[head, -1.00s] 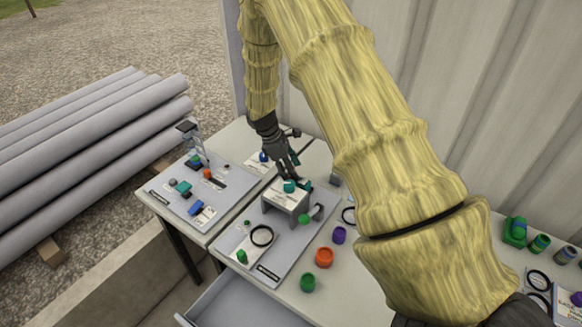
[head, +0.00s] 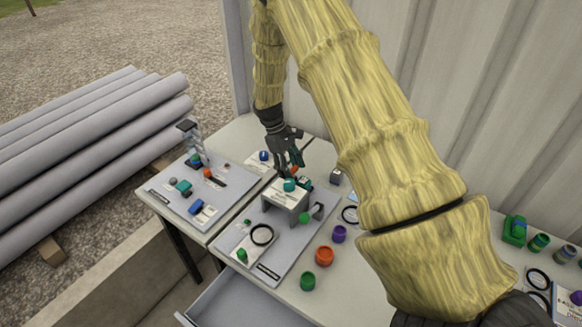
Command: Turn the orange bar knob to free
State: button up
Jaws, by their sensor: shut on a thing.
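My gripper (head: 294,166) is at the back of the middle board, behind a raised grey block with a white label plate. Its dark fingers are shut on a small orange piece that looks like the orange bar knob (head: 294,171). Most of the knob is hidden by the fingers, so its turn angle and any markings beside it cannot be made out. A teal round knob (head: 289,185) stands on the raised block (head: 285,198), just in front of the fingers. A dark teal part sits to its right.
The left board (head: 180,208) carries blue, teal and orange parts and a clear upright column. Loose orange (head: 324,255), green (head: 307,281) and purple (head: 339,234) caps stand right of the middle board (head: 245,262). A corrugated wall is behind the table.

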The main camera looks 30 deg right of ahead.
jog(key=shift+w, duration=0.1)
jog(key=o, duration=1)
jog(key=v, duration=1.2)
jog(key=shift+d, duration=0.1)
